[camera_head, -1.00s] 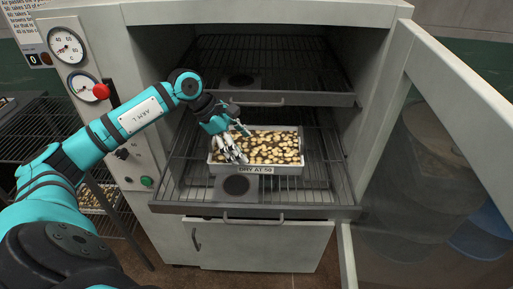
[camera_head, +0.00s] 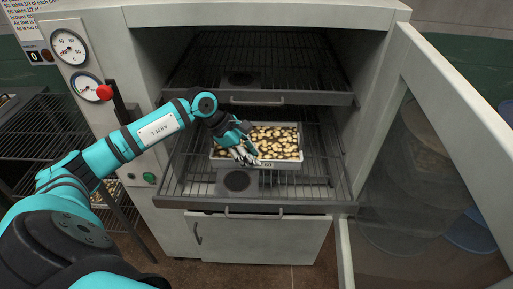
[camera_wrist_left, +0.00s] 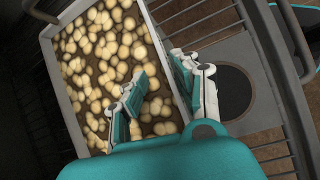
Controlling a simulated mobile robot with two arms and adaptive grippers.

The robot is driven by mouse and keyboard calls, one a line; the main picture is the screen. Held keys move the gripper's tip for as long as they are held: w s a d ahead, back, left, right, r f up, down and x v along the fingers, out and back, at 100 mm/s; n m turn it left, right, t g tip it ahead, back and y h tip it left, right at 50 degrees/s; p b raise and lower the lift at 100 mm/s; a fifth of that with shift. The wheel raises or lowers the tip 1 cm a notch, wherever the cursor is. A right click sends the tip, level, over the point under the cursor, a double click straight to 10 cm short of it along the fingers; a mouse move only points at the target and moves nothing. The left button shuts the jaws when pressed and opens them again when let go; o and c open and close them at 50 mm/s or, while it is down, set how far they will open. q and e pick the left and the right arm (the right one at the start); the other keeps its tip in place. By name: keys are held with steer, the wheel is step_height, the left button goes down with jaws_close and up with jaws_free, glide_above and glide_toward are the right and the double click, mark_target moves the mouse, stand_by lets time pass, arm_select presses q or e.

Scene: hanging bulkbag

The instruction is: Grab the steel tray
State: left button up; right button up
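The steel tray (camera_head: 297,163) is shallow and holds many pale, round pieces. It sits on the pulled-out lower wire rack of the cabinet, and a label on its front wall is partly hidden by my gripper. My left gripper (camera_head: 246,155) is at the tray's front wall, left of its middle. In the left wrist view, the open left gripper (camera_wrist_left: 158,82) has one finger over the pieces inside and the other outside, with the tray's rim (camera_wrist_left: 158,38) between them. I cannot tell whether either finger touches the wall. My right gripper is in neither view.
The upper wire rack (camera_head: 310,93) hangs above the tray. The cabinet door (camera_head: 440,120) stands open at the right. A control panel with gauges (camera_head: 69,47) is at the left.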

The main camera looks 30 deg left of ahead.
arm_select(q)
jaws_close()
steer(key=shift+w+r, duration=0.1)
stand_by(0.3)
